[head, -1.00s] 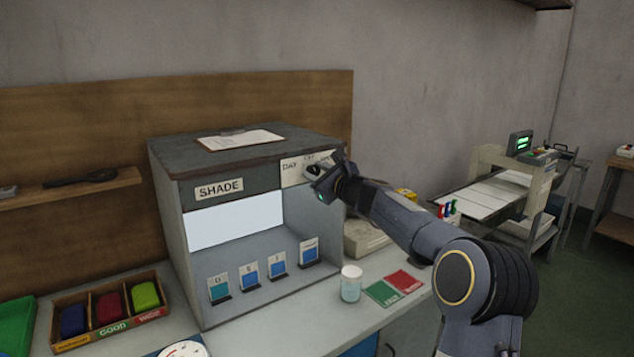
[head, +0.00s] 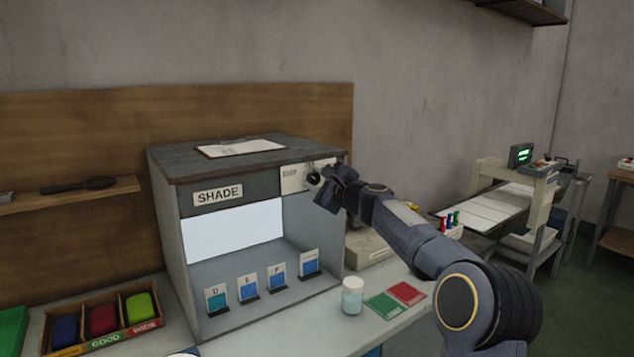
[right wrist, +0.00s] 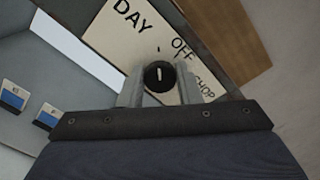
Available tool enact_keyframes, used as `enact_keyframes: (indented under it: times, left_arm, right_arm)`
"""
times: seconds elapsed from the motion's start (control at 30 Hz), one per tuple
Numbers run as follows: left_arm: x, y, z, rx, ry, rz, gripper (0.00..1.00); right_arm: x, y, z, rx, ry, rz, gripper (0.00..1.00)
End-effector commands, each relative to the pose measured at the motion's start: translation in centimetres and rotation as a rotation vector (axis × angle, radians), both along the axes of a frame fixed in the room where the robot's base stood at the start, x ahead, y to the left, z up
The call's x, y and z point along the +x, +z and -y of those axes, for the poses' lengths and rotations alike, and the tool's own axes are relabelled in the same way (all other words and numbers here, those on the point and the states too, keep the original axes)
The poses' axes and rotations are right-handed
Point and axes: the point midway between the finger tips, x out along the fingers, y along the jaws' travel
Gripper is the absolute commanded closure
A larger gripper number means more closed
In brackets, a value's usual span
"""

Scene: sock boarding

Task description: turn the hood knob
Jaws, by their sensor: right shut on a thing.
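The hood is a grey box marked SHADE (head: 218,195), standing on the bench with a lit white panel inside. A pale label plate (head: 292,179) sits at its upper right front; in the right wrist view the plate (right wrist: 110,35) reads DAY, OFF and SHOP. The black round hood knob (right wrist: 159,77) is on this plate, its white mark pointing near OFF. My right gripper (right wrist: 159,88) is shut on the knob, one finger on each side. In the head view my right gripper (head: 322,186) covers part of the plate. My left gripper is not in view.
Several blue sample cards (head: 248,287) stand inside the hood. A clipboard (head: 240,147) lies on top. A sock bin (head: 103,322) stands at left.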

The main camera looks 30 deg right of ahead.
Motion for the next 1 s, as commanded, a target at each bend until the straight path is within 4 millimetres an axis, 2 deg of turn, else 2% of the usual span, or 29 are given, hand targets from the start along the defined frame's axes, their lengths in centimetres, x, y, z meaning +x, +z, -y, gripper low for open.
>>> enact_keyframes:
  times: [0.2,0.23,0.37,0.67,0.77,1.0]
  left_arm:
    - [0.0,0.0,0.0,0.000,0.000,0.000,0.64]
    - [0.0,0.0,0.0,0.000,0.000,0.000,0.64]
    - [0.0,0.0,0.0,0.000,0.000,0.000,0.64]
    - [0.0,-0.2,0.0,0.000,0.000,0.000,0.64]
    - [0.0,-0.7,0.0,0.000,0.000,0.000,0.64]
    - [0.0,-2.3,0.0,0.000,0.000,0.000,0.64]
  right_arm:
    - [0.0,-0.1,0.0,-0.002,0.001,-0.001,0.92]
    - [0.0,-0.1,0.0,-0.001,0.001,-0.001,0.65]
    - [0.0,0.0,0.0,-0.001,0.001,-0.001,0.49]
    - [-0.2,-0.1,0.0,0.000,0.000,0.000,0.49]
    - [-1.3,-0.1,0.2,0.000,-0.001,0.001,0.49]
    - [-5.4,-0.2,0.4,-0.001,-0.001,0.002,0.49]
